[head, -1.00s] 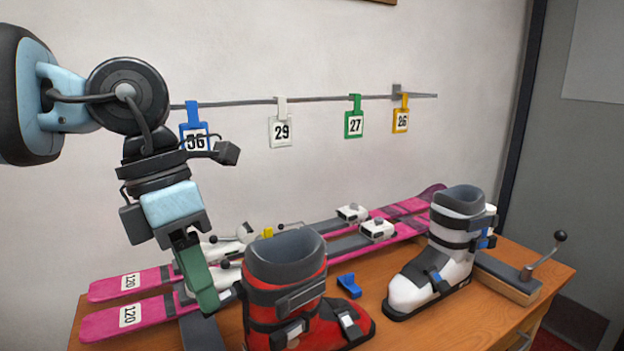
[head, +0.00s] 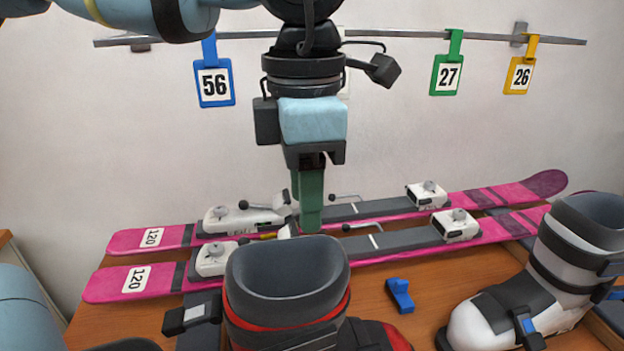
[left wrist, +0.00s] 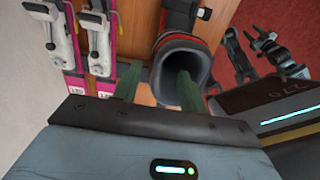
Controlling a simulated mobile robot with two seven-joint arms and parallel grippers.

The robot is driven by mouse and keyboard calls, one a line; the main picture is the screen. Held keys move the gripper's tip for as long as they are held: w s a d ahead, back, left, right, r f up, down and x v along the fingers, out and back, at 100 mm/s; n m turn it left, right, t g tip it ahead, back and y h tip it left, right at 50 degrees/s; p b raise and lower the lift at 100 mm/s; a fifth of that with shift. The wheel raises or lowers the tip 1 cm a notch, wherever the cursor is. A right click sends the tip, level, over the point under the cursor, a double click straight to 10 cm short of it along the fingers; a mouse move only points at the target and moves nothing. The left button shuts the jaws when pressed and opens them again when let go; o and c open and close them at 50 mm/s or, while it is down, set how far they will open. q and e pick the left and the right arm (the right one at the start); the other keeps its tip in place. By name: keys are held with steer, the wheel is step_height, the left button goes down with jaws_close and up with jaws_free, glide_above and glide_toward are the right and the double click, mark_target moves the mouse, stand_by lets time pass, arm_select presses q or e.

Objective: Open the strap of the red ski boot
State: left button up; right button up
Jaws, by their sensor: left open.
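The red ski boot (head: 395,335) stands upright at the front of the bench, its grey cuff (head: 288,285) open at the top. A dark strap piece with a pale end (head: 192,315) sticks out to the left of the cuff. The lower front of the boot is cut off. My left gripper (head: 310,222) points down, its green fingers showing just behind the cuff rim. In the left wrist view, the left gripper (left wrist: 157,88) is open with nothing held; one finger overlaps the boot's opening (left wrist: 170,85), the other lies beside it. Contact cannot be told. My right gripper is not seen.
Pink skis (head: 140,280) with white bindings lie behind the boot. A grey and white boot (head: 575,270) stands at right. A small blue piece (head: 399,295) lies between the boots. Number tags (head: 214,82) hang from a wall rail. Bench around the blue piece is clear.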

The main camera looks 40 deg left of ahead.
mark_target(307, 244)
arm_select(q)
step_height(307, 244, down, 8)
steer(key=shift+w+r, duration=0.15)
steer(key=shift+r, duration=0.1)
jaws_close()
stand_by(0.4)
stand_by(1.1)
